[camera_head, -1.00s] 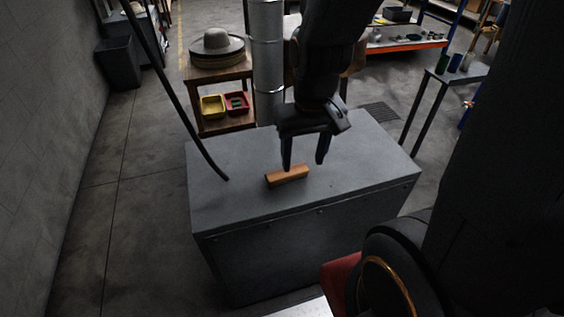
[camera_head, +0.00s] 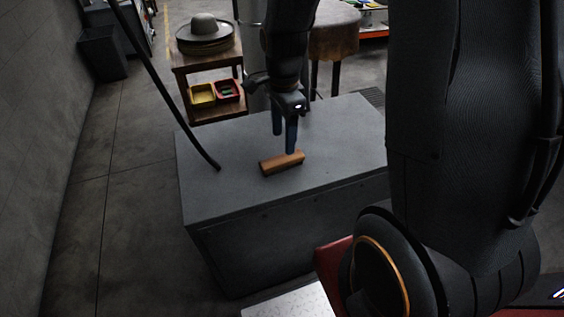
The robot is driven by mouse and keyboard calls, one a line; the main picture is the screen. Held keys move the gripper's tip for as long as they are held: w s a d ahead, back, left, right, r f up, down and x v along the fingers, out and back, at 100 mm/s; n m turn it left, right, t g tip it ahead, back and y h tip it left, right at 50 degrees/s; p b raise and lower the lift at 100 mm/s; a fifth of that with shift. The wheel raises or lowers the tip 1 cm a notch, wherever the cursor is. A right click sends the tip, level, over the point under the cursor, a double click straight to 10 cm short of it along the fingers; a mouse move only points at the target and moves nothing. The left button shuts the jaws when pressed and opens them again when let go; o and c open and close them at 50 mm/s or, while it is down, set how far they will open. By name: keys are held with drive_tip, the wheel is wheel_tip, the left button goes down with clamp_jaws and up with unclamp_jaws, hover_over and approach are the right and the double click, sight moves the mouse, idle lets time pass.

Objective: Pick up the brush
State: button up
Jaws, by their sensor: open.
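The brush (camera_head: 283,163) is a small block with a wooden, orange-brown body. It lies flat on the top of a grey box-shaped cabinet (camera_head: 220,196). My gripper (camera_head: 284,143) points down over the brush, with its two dark fingers apart and nothing held between them. One fingertip overlaps the brush's far right part in the picture; I cannot tell whether it touches. The brush's far edge is partly hidden behind that finger.
A black cable or rod (camera_head: 180,108) slants down to the cabinet top, left of the brush. Behind stands a wooden shelf (camera_head: 207,62) with hats (camera_head: 205,31), a yellow bin (camera_head: 202,95) and a red bin (camera_head: 228,90). A brown stool (camera_head: 335,33) stands behind the gripper.

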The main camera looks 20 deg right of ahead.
sight(282, 158)
drive_tip(key=f, duration=0.1)
drive_tip(key=f+p, duration=0.1)
drive_tip(key=f, duration=0.3)
drive_tip(key=shift+s+a, duration=0.3)
drive_tip(key=shift+s, duration=0.05)
drive_tip(key=shift+f+p, duration=0.35)
drive_tip(key=shift+f, duration=0.45)
drive_tip(key=c, duration=1.2)
drive_tip(key=shift+w+r, duration=0.1)
drive_tip(key=shift+r+b, duration=0.85)
drive_tip(key=shift+r, duration=4.1)
